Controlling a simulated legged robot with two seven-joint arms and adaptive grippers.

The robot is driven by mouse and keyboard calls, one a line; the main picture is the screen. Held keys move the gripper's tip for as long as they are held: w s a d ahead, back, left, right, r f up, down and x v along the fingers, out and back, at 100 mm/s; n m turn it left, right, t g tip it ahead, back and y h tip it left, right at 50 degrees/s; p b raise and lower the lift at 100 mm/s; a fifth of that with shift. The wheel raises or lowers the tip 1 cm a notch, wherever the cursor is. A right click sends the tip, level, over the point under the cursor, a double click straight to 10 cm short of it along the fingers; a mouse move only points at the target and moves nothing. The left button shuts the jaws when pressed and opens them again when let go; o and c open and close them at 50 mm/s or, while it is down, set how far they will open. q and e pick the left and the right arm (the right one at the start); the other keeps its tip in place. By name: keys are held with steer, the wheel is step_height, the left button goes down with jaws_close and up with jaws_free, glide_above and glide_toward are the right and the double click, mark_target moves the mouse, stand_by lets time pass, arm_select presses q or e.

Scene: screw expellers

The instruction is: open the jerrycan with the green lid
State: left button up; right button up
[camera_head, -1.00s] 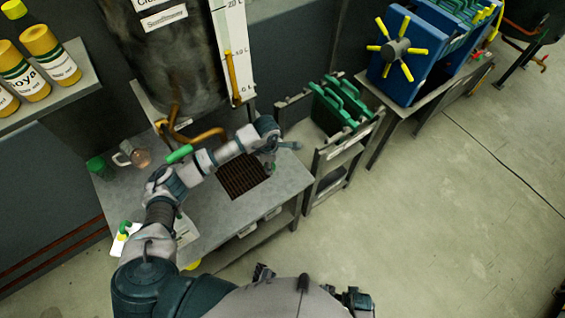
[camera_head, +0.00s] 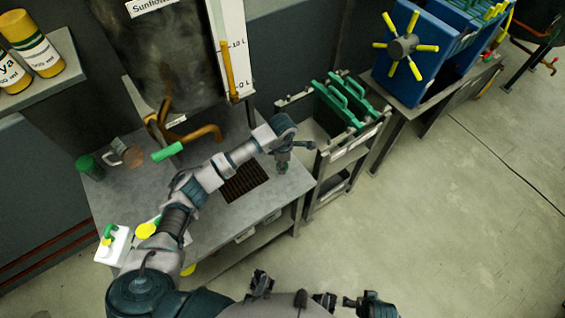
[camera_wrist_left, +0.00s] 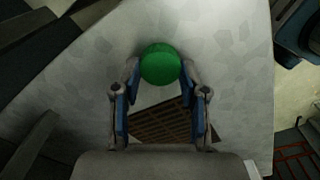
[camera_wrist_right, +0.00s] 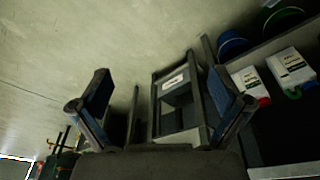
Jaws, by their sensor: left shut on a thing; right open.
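My left gripper (camera_wrist_left: 160,90) is shut on a round green lid (camera_wrist_left: 160,64), held over the metal table. In the head view this gripper (camera_head: 284,165) is above the table's right part, and its fingers mostly hide the lid. A white jerrycan (camera_head: 118,250) with a green handle-like part and a yellow spot on top stands at the table's left front. Another yellow-topped item (camera_head: 146,230) beside it is partly hidden by my left arm. My right gripper (camera_wrist_right: 160,105) is open and empty, away from the table. The right wrist view shows white labelled jerrycans (camera_wrist_right: 291,68), one with a green part.
A dark grate (camera_head: 243,184) is set in the metal table (camera_head: 215,215). A green jar (camera_head: 90,167) and a glass mug (camera_head: 128,156) stand at the back left. A rack with green plates (camera_head: 345,100) is right of the table. Open floor lies to the right.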

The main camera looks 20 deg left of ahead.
arm_select(q)
steer(key=shift+d, duration=0.55)
steer(key=o, duration=1.2)
steer(key=shift+o, duration=0.4)
steer(key=shift+a, duration=0.45)
steer(key=shift+r, duration=0.2)
steer(key=r+p, duration=0.1)
steer(key=r, duration=0.1)
steer(key=r+p, duration=0.1)
steer(key=r, duration=0.1)
steer(key=shift+d+p, duration=0.4)
steer(key=r+p, duration=0.2)
steer(key=r, duration=0.1)
steer(key=shift+a, duration=0.2)
steer(key=shift+s+r, duration=0.1)
steer(key=shift+r, duration=0.05)
arm_select(e)
steer(key=s+x, duration=0.2)
steer(key=x, duration=1.1)
steer(key=shift+s+d+f, duration=0.2)
steer(key=shift+s+f, duration=0.1)
steer(key=shift+s, duration=0.35)
